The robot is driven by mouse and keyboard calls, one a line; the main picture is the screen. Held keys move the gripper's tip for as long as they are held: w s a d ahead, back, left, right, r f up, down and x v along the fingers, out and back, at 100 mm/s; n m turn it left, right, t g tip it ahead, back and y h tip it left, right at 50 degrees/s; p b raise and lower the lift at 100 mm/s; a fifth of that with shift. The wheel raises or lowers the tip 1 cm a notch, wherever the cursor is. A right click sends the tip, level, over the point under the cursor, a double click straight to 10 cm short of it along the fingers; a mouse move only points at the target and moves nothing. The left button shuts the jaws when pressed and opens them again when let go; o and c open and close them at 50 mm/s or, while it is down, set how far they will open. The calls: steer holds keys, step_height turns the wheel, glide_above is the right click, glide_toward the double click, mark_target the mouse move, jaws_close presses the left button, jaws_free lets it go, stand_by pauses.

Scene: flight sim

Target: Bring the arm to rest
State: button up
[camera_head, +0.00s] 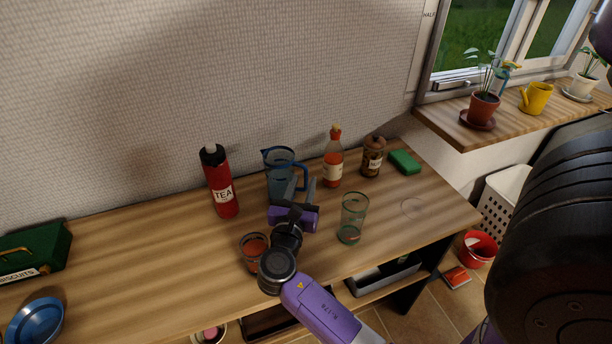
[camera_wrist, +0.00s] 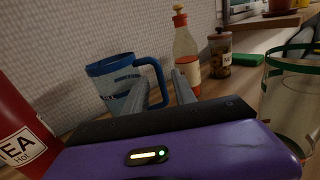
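My gripper (camera_head: 301,183) is above the middle of the wooden table, its two grey fingers apart. In the wrist view the fingers (camera_wrist: 162,78) point away from the camera with a gap between them. The blue-rimmed jug (camera_head: 280,178) stands just beyond the fingers. Its blue handle (camera_wrist: 163,82) appears between the fingertips in the wrist view; I cannot tell whether they touch it. My purple arm reaches in from the front edge.
A red tea flask (camera_head: 222,186) stands left of my gripper, a green-rimmed glass (camera_head: 352,222) right. A small glass of red contents (camera_head: 252,247) is beside my arm. A sauce bottle (camera_head: 332,165), brown jar (camera_head: 372,158) and green sponge (camera_head: 405,161) stand at back right. The table's left-centre (camera_head: 130,255) is clear.

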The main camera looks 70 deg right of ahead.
steer(key=shift+a, duration=0.45)
steer(key=shift+r, duration=0.1)
